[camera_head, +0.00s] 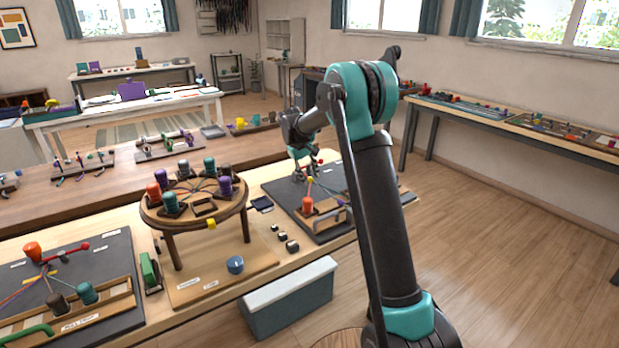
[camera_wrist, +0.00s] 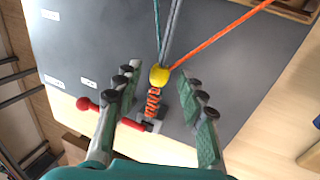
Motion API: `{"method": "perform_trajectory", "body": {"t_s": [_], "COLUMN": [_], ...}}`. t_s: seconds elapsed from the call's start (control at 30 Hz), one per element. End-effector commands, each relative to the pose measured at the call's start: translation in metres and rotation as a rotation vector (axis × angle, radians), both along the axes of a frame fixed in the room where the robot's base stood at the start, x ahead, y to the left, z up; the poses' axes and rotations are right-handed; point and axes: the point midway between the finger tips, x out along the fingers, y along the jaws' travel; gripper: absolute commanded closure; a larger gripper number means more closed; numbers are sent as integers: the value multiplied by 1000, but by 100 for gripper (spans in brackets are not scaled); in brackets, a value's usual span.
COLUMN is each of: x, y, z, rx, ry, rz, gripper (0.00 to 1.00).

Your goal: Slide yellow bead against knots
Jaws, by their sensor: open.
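In the wrist view the yellow bead (camera_wrist: 159,76) sits on the cords, at the upper end of an orange knotted section (camera_wrist: 153,102). Grey cords (camera_wrist: 168,35) and an orange cord (camera_wrist: 225,38) fan out from the bead. My gripper (camera_wrist: 158,88) is open, with one finger on each side of the bead and knots, apart from both. In the head view my gripper (camera_head: 303,168) is over the right dark board (camera_head: 285,190). The bead shows there as a small yellow spot (camera_head: 309,181). The bead's contact with the knots is too small to tell.
A red-knobbed holder (camera_wrist: 135,123) lies below the knots, close to the fingers. In the head view, an orange bobbin (camera_head: 308,204) stands on the same board. A round braiding stand (camera_head: 185,217) with several bobbins is to the left, and another dark board (camera_head: 112,262) is at far left.

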Motion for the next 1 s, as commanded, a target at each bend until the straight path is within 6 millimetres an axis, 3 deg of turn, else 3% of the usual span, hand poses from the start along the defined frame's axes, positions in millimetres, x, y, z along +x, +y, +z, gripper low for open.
{"method": "perform_trajectory", "body": {"t_s": [0.53, 0.7, 1.0], "x": [-15, -17, -18], "y": [26, 30, 31], "z": [93, 105, 108], "rx": [0, 0, 0], "ry": [0, 0, 0], "rz": [1, 1, 0], "gripper": [60, 60, 60]}}
